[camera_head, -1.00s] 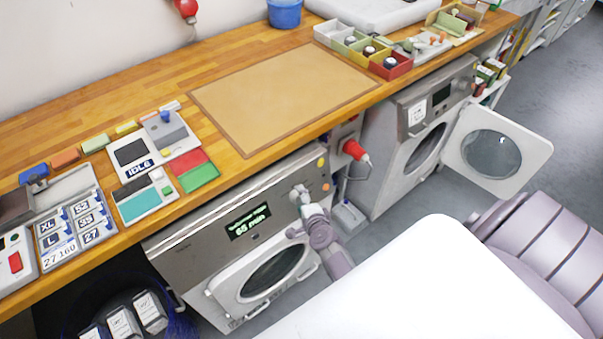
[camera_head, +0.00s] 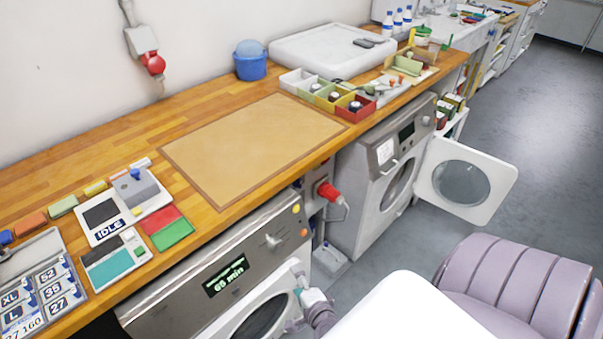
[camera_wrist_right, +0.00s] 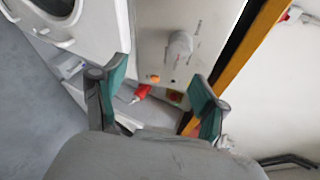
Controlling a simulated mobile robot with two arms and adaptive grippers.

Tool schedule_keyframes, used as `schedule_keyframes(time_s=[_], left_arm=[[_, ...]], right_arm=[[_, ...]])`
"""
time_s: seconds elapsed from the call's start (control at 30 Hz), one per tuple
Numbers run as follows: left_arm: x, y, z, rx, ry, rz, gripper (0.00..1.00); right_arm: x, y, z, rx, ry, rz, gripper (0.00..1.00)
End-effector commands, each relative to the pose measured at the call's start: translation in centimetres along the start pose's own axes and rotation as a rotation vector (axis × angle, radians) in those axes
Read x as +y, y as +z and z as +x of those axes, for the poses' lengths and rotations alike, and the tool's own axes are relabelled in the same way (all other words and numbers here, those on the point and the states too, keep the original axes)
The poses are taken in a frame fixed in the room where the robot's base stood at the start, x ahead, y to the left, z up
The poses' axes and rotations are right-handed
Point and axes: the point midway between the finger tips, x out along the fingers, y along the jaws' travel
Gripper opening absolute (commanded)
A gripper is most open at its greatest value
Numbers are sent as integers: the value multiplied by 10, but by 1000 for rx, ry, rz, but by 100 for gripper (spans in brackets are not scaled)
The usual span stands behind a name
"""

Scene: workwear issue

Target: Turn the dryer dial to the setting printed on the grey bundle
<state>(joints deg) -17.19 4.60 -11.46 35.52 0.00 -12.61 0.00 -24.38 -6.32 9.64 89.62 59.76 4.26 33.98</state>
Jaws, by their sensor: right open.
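The dryer's steel panel (camera_head: 225,265) is at the lower middle in the head view, with a lit green display (camera_head: 226,276) reading minutes, its digits blurred. Its dial (camera_head: 272,241) is right of the display. My right gripper (camera_head: 299,279) is below the dial, in front of the door side, apart from the dial. In the right wrist view the dial (camera_wrist_right: 180,47) stands beyond my open, empty right gripper (camera_wrist_right: 158,88). No grey bundle shows now. My left gripper is not in view.
A second machine (camera_head: 360,185) stands to the right with its round door (camera_head: 462,182) swung open. The counter (camera_head: 100,218) holds trays and boxes around a tan mat (camera_head: 255,145).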

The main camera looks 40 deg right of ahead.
Motion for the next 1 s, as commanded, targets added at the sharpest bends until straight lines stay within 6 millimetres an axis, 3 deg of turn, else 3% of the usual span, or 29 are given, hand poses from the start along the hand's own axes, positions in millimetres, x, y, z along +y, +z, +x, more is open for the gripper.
schedule_keyframes(time_s=[0.23,0.83,0.93,1.0], left_arm=[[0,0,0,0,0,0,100],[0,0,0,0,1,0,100],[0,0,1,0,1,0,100],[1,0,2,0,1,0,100]], right_arm=[[9,-1,-21,0,0,0,73],[11,0,-22,-3,3,-6,73],[30,7,-21,-29,39,-76,73],[59,15,-20,-71,94,-192,73]])
